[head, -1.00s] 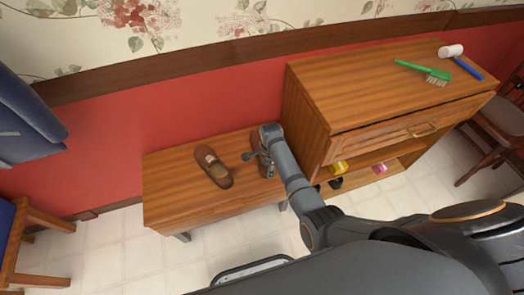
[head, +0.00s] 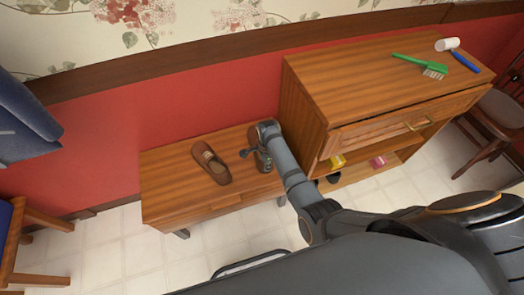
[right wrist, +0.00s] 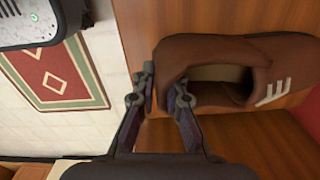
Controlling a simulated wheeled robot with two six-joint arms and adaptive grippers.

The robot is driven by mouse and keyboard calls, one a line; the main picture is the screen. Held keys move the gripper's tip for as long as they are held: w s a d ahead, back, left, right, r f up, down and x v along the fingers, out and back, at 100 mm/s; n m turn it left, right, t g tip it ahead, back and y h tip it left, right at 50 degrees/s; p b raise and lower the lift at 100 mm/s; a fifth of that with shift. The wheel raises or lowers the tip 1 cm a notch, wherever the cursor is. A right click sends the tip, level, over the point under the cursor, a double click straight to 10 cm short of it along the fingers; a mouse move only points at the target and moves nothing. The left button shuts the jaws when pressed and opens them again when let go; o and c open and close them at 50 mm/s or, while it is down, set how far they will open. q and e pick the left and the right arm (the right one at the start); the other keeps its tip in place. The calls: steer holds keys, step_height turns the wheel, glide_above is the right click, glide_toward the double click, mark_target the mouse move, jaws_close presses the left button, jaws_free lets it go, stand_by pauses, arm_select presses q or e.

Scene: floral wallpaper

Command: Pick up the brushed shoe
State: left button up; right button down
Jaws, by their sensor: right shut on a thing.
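A brown shoe with white stripes (right wrist: 225,66) is in my right gripper (right wrist: 164,95), whose two fingers close on the rim wall at one end of the shoe's opening. In the head view, the right gripper (head: 252,154) is low over the right end of the low wooden bench (head: 165,180), beside the cabinet. The arm hides most of the held shoe there, so I cannot tell whether it touches the bench. Another brown shoe (head: 210,164) lies on the bench to the left, apart from the gripper. My left gripper is out of view.
A wooden cabinet (head: 345,95) stands close on the right. On its top lie a green brush (head: 420,65) and a white-headed tool with a blue handle (head: 460,55). A red wall is behind the bench. A chair (head: 495,120) stands at far right.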

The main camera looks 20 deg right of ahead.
step_height(320, 180, up, 10)
steer(key=shift+r+p, duration=0.1)
steer(key=shift+p, duration=1.15)
